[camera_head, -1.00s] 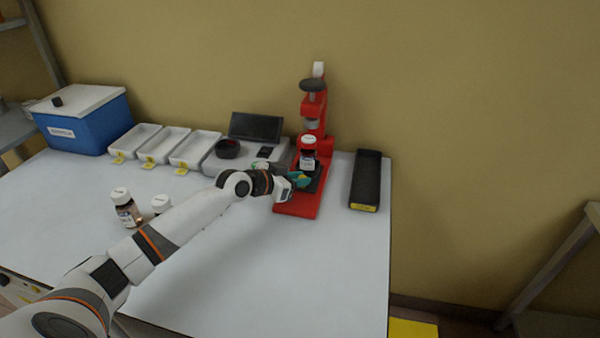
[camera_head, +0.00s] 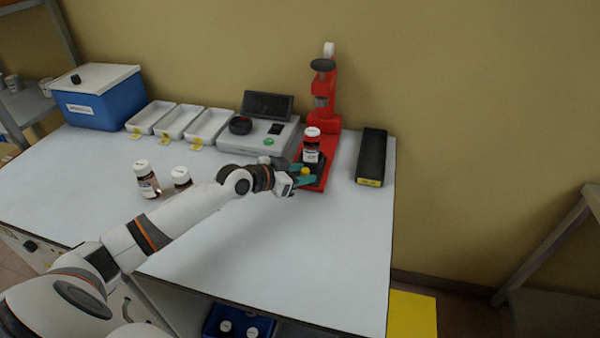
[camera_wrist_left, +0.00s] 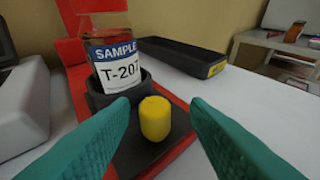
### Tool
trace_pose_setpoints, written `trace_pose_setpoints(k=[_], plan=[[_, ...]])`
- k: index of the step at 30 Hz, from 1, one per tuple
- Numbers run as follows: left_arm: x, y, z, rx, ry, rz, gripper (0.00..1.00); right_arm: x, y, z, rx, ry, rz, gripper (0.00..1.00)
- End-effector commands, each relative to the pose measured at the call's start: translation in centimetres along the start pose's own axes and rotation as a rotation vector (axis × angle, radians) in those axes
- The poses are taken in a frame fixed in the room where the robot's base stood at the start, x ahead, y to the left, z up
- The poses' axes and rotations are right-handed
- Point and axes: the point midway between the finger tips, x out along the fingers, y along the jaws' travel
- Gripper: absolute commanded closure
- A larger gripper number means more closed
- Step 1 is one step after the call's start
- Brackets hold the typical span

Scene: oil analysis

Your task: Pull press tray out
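The red press (camera_head: 324,85) stands at the back of the table. In the left wrist view the bottle (camera_wrist_left: 112,65), labelled T-207, stands upright in a black round holder on the tray (camera_wrist_left: 145,158). A yellow knob (camera_wrist_left: 155,118) rises from the tray's front. My left gripper (camera_head: 308,174) is open, its teal fingers on either side of the knob with visible gaps. My right gripper is out of view.
A grey instrument (camera_head: 262,140) stands left of the press, with white trays (camera_head: 207,127) and a blue cooler (camera_head: 100,105) beyond. A black bin (camera_head: 371,155) is to the right. Two bottles (camera_head: 147,180) stand behind my left arm. The table front is clear.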

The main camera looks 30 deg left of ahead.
Motion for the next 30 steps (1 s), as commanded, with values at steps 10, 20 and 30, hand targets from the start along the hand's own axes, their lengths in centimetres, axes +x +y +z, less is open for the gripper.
trace_pose_setpoints(k=[10,20,30], plan=[[-2.9,0.1,-0.2,0.005,0.003,0.002,0.58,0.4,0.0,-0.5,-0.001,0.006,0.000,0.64],[-8.6,0.1,-0.3,0.003,0.006,0.002,0.58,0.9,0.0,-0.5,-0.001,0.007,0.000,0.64],[-11.6,0.0,-0.1,0.000,0.002,0.002,0.58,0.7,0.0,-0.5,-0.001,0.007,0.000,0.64]])
